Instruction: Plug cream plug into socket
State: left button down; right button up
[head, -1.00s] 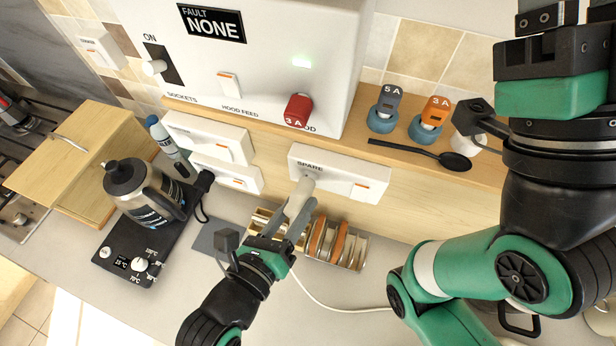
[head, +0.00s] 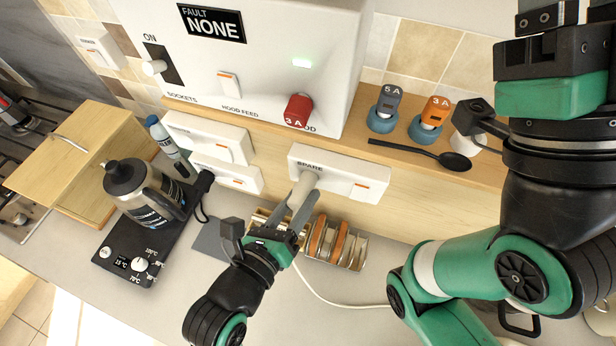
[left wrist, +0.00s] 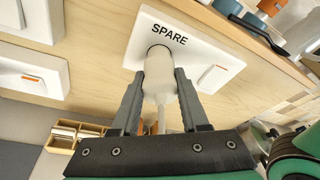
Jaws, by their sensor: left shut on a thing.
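The cream plug (head: 302,190) is held by my left gripper (head: 297,208). It points up at the white socket plate marked SPARE (head: 335,176). In the left wrist view the plug (left wrist: 160,75) is between both fingers, and its front end is at the round dark-edged recess of the SPARE plate (left wrist: 190,52). How deep it sits in the recess is hidden by the plug body. Its white cord (head: 325,298) runs down and right across the counter. My right gripper (head: 550,50) is at the top right; its fingertips are not visible.
Below the socket stand a wooden box and a rack (head: 338,246) of plates or toast-like slices.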

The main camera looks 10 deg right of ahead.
pick_arm(q)
jog(key=shift+w+d, duration=0.65)
jog(key=shift+w, duration=0.35)
jog(key=shift+c, duration=1.7)
grip_release()
jog(key=v, duration=1.1)
jog(key=shift+s+a, duration=0.15)
jog(key=shift+a, duration=0.1)
